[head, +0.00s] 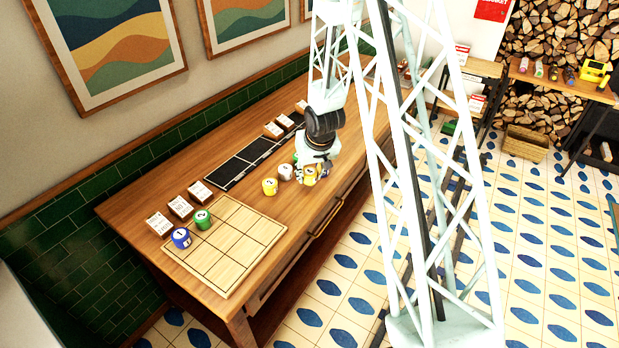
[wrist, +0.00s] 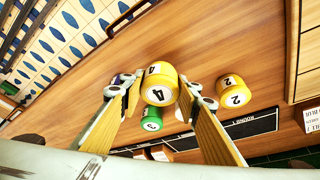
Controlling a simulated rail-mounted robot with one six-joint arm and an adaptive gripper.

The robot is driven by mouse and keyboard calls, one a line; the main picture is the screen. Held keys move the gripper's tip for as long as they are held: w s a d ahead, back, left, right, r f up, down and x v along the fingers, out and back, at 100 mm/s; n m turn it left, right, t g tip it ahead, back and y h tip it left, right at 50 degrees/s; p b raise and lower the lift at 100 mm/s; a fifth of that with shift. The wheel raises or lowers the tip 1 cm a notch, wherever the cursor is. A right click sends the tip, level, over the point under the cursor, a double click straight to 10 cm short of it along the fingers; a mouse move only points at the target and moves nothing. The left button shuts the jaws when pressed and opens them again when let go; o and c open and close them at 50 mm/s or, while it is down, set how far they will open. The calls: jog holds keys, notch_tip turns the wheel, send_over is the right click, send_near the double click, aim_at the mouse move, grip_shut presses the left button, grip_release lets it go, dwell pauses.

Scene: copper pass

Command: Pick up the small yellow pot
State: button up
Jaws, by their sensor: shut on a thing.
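My gripper (head: 310,174) is low over the table, its fingers on either side of a yellow pot (head: 309,176) marked 4. In the wrist view this pot (wrist: 160,84) sits between the two fingertips, which are shut on it. I cannot tell whether its base touches the table. A second yellow pot (head: 270,186), marked 2, stands apart from the gripper; it also shows in the wrist view (wrist: 231,88). The gripper partly covers the held pot in the head view.
The wrist view shows a green pot (wrist: 153,124) close by. A blue pot (head: 181,238) and a green pot (head: 203,220) stand on the gridded board (head: 240,262). Cards and a black strip (head: 235,168) lie along the wall.

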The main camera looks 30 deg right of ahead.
jog(key=s+a+b, duration=0.1)
jog(key=s, duration=0.6)
jog(key=s+a+r+b, duration=0.1)
jog(key=s+a, duration=0.1)
jog(key=s, duration=0.6)
jog(key=shift+s+a+r, duration=0.15)
jog(key=shift+a, duration=0.1)
jog(key=shift+n+y, duration=0.3)
jog(key=shift+n, duration=0.3)
jog(key=w+a, duration=0.3)
jog(key=w+a+r, duration=0.1)
jog(key=w+a, duration=0.2)
jog(key=w, duration=0.1)
jog(key=w+a+b, duration=0.1)
jog(key=w+a, duration=0.2)
jog(key=shift+w+r, duration=0.15)
jog(key=shift+w, duration=0.2)
jog(key=w+a+r+n, duration=0.1)
jog(key=w+a+r, duration=0.1)
jog(key=w+a, duration=0.4)
jog(key=a, duration=0.3)
jog(key=shift+b, duration=0.4)
jog(key=shift+w+a, duration=0.15)
